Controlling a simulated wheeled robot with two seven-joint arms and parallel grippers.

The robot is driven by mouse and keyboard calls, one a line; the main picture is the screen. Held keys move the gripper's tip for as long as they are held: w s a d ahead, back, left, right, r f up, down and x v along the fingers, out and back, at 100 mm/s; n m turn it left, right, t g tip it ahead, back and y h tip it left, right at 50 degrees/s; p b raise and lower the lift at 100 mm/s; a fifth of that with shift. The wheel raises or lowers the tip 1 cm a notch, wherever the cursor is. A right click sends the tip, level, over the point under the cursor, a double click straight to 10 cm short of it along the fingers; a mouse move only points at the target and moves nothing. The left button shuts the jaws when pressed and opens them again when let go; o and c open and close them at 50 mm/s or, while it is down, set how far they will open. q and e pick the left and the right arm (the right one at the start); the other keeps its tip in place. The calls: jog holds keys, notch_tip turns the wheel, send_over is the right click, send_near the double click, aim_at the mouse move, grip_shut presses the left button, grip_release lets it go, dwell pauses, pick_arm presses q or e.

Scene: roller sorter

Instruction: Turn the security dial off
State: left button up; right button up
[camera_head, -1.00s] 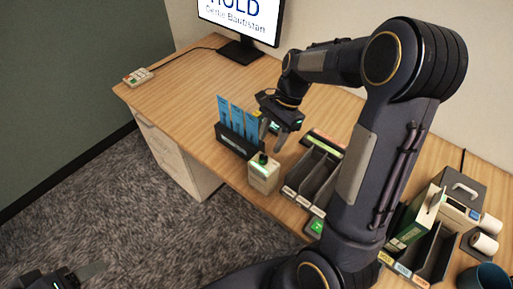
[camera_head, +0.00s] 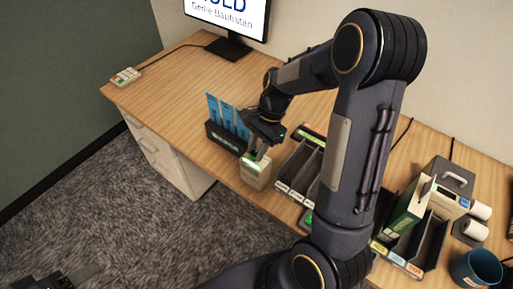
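A small cream box (camera_head: 256,176) with a lit green strip stands near the desk's front edge; I take it as the security dial's housing. My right gripper (camera_head: 257,154) points down at the top of this box. Its fingertips are close together there and hide the dark knob, so I cannot tell whether they grip it. My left gripper (camera_head: 85,272) shows only partly at the bottom left edge, over the carpet, away from the desk.
A black holder (camera_head: 222,138) with blue cards (camera_head: 226,115) stands just left of the box. Divided dark trays (camera_head: 297,172) stand to its right. A monitor (camera_head: 228,18), a keypad (camera_head: 126,77) and a teal mug (camera_head: 476,267) are farther off. The desk's left part is clear.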

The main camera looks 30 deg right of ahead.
jog(key=shift+c, duration=0.6)
jog(key=shift+n, duration=0.4)
jog(key=n+g, duration=0.1)
jog(key=n, duration=0.1)
jog(key=n+p, duration=0.1)
jog(key=n, duration=0.1)
jog(key=shift+w+g+h, duration=0.15)
jog(key=shift+g+h, duration=0.15)
jog(key=shift+g, duration=0.1)
jog(key=n+h+p, duration=0.1)
jog(key=n, duration=0.2)
jog(key=shift+w+a+g, duration=0.1)
jog(key=shift+a+g, duration=0.05)
jog(key=shift+g, duration=0.25)
jog(key=shift+n+h, duration=0.5)
jog(key=shift+n, duration=1.1)
jog(key=shift+g, duration=0.3)
jog(key=o, duration=1)
